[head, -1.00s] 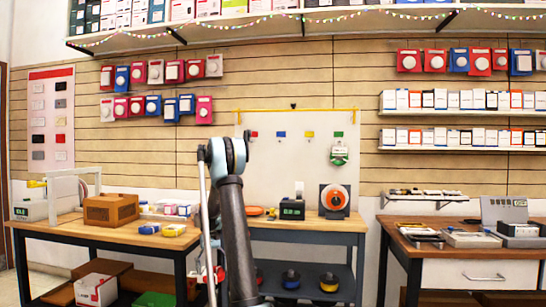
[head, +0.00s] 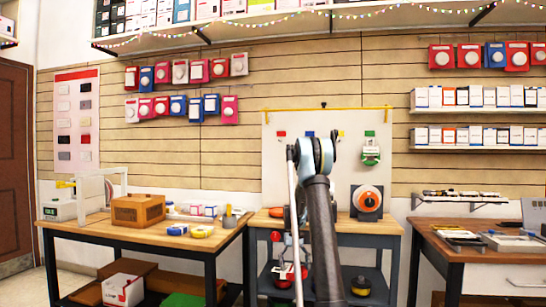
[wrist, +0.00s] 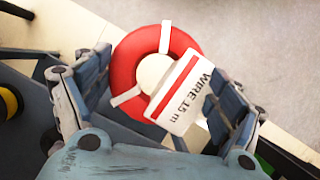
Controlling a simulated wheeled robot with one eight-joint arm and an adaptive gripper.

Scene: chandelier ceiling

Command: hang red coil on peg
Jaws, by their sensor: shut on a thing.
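The red coil (wrist: 125,75) is a ring with white ties and a white card reading "WIRE 15 m". In the wrist view my gripper (wrist: 160,88) has a finger on each side and is shut on it; the exact contact is hard to see. In the head view a bit of red coil (head: 297,272) shows low beside my arm, which hides most of it. The white pegboard (head: 340,190) behind has red (head: 281,133), blue, yellow and green markers. The spot below the red marker looks bare. A green coil (head: 371,155) hangs below the green marker.
The workbench (head: 385,227) under the board carries an orange spool (head: 368,198); its lower shelf holds spools, one yellow (head: 361,284). A right table (head: 465,240) stands beyond a gap.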

